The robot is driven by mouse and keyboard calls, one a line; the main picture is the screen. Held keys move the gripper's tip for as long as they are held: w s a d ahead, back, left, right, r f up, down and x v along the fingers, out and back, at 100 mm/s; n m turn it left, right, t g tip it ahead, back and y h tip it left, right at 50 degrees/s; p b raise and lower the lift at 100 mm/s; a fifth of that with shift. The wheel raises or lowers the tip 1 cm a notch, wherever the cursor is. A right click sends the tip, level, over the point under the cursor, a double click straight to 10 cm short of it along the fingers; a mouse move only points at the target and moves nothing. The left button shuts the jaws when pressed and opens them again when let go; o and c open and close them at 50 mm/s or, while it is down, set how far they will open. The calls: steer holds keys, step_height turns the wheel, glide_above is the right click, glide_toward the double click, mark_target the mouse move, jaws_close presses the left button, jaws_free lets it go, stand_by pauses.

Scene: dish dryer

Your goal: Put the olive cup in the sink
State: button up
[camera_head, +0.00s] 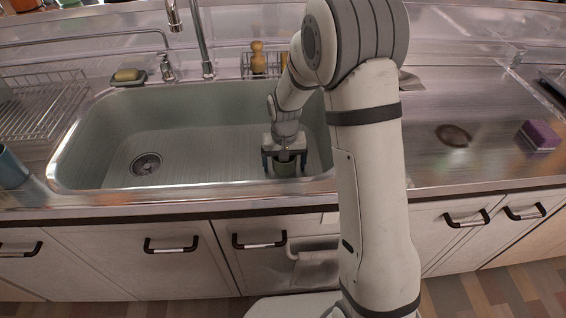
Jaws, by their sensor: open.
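The olive cup (285,170) is low inside the sink (215,110), toward the front right of the basin. My gripper (285,162) points down into the sink right above the cup, with its fingers on either side of the cup's upper part. The jaws are open. The gripper covers part of the cup's rim, and I cannot tell whether the fingers touch it. The cup looks upright at the basin floor.
A wire dish rack (45,108) stands left of the sink, with a blue cup (12,168) in front of it. A faucet (203,45) rises behind the basin. A purple sponge (541,134) lies on the right counter (480,160). The basin's left and middle floor is clear around the drain (146,164).

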steer(key=shift+r, duration=0.15)
step_height(320, 180, up, 12)
steer(key=p, duration=0.2)
steer(key=shift+p, duration=0.3)
steer(key=s+d+r+t+p, duration=0.1)
steer(key=s+d+r+p, duration=0.2)
steer(key=s+r+p, duration=0.2)
steer(key=s+d+r+p, duration=0.3)
steer(key=s+r+p, duration=0.2)
steer(key=s+r, duration=0.4)
steer(key=s+d+r+t+p, duration=0.1)
steer(key=s+d+r+p, duration=0.2)
steer(key=s+r+p, duration=0.2)
steer(key=s+r, duration=0.3)
steer(key=r, duration=0.3)
steer(key=shift+d+t, duration=0.3)
steer(key=shift+d, duration=0.1)
steer(key=shift+s+d+f, duration=0.1)
steer(key=shift+s, duration=0.3)
